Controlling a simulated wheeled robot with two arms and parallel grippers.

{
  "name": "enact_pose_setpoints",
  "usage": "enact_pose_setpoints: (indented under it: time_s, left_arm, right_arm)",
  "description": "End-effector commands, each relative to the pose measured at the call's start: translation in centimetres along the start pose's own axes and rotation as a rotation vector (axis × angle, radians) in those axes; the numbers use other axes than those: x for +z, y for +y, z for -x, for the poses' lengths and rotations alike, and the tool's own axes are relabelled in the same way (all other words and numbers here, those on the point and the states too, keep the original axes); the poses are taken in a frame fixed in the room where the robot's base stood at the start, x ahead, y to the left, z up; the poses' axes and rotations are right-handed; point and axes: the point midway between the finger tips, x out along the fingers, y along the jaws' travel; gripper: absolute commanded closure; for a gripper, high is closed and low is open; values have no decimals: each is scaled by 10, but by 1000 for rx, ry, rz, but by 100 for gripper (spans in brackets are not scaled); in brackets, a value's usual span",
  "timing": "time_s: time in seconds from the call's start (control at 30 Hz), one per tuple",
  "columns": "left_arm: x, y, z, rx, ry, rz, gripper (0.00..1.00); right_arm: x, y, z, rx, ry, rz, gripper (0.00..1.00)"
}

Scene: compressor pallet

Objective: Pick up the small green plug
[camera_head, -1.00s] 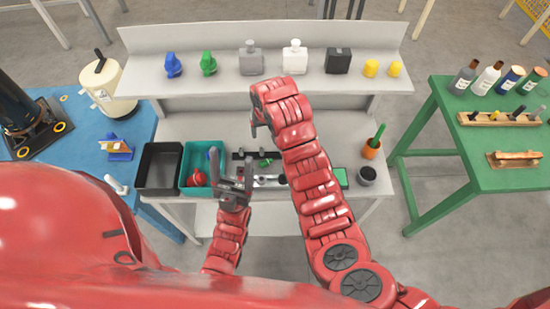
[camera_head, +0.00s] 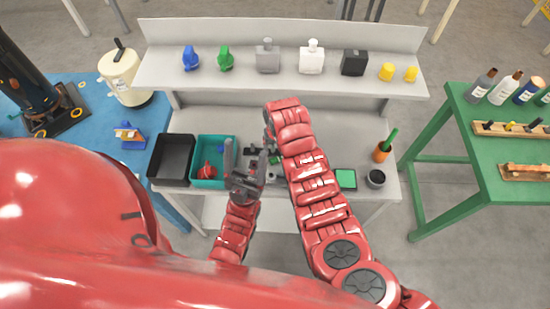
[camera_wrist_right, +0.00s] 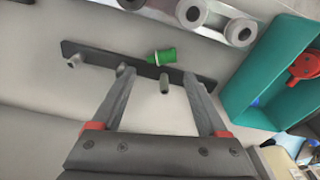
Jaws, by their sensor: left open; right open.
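The small green plug (camera_wrist_right: 162,57) sits at a dark narrow rack (camera_wrist_right: 140,66) in the right wrist view, with grey pegs on either side and in front. My right gripper (camera_wrist_right: 160,82) is open, its two fingers pointing toward the rack. The plug shows between and just beyond the fingertips, and nothing is held. In the head view the right arm bends down over the workbench and hides most of the rack and its own jaws. My left gripper (camera_head: 246,158) is open and empty, upright at the right side of the teal bin.
The teal bin (camera_head: 230,180) holds a red part (camera_head: 207,171), and a black bin (camera_head: 170,160) stands left of it.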

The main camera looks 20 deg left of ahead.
Motion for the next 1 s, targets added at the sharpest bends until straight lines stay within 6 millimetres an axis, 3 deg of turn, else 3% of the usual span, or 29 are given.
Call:
enact_pose_setpoints:
  time_s: [0.53,0.77,0.83,1.0]
  left_arm:
    - [-2,0,-11,0,0,0,29]
    - [0,0,-3,0,0,0,29]
    - [2,1,14,0,0,0,29]
    - [3,1,19,0,0,0,29]
  right_arm:
    - [2,-2,-20,-1,1,0,23]
    - [4,-4,-39,-1,0,1,23]
    - [4,-2,-55,0,1,-2,23]
    - [3,-3,-61,0,3,0,23]
